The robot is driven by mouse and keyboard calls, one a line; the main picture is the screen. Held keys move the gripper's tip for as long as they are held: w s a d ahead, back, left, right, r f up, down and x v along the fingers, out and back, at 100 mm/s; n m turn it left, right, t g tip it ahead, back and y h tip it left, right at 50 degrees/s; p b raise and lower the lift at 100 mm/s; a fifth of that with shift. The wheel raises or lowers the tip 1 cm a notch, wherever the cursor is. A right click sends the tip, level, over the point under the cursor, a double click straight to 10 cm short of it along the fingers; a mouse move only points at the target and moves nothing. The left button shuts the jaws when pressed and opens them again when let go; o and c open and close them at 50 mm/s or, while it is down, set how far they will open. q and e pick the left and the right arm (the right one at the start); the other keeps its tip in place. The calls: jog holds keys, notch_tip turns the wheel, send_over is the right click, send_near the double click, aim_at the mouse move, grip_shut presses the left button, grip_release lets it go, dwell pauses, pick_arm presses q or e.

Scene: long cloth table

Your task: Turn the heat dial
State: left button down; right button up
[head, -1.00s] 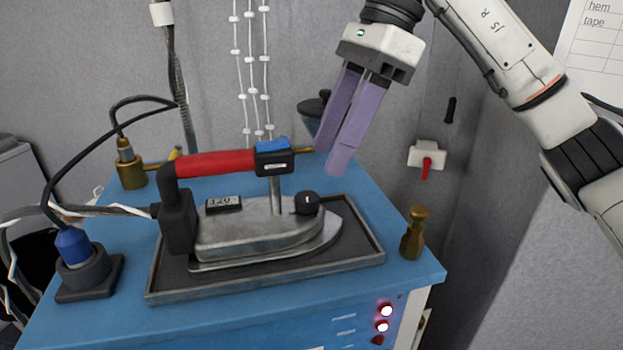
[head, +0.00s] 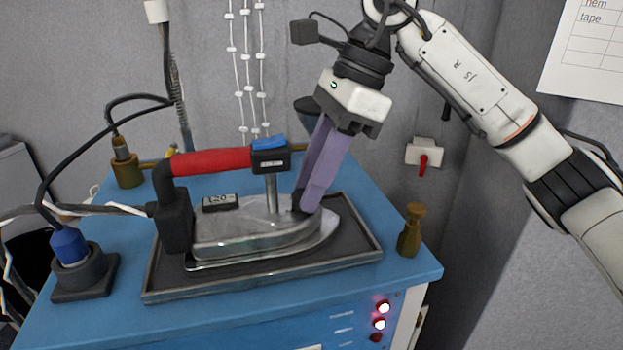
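The iron (head: 255,235) stands on a dark tray, with a red handle, a grey metal body and a small display (head: 220,202) on top. The black heat dial (head: 297,206) is on the iron's top near its front and is mostly hidden by my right gripper (head: 306,203). The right gripper's purple fingers point down with their tips at the dial. The fingers overlap in the head view, so I cannot tell whether they grip it. My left gripper is not in view.
The tray (head: 365,258) sits on a blue cabinet top (head: 200,318). A brass fitting (head: 410,232) stands at the right, and a blue plug (head: 70,247) in a black base at the left. Cables run along the left. A wall switch (head: 424,155) is behind.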

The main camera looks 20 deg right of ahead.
jog(key=shift+m, duration=0.3)
jog(key=m, duration=0.1)
jog(key=m+t+b, duration=0.1)
jog(key=m, duration=0.1)
jog(key=m+t+b, duration=0.1)
jog(key=m, duration=0.1)
jog(key=shift+s+h, duration=0.25)
jog(key=shift+h, duration=0.05)
jog(key=m+t+b, duration=0.1)
jog(key=m, duration=0.2)
jog(key=shift+s+a+h, duration=0.1)
jog(key=shift+a+h, duration=0.1)
jog(key=shift+h, duration=0.2)
jog(key=shift+m+t+b, duration=0.3)
jog(key=shift+m, duration=0.6)
jog(key=shift+m+h, duration=0.3)
jog(key=o, duration=1.1)
jog(key=shift+c, duration=0.2)
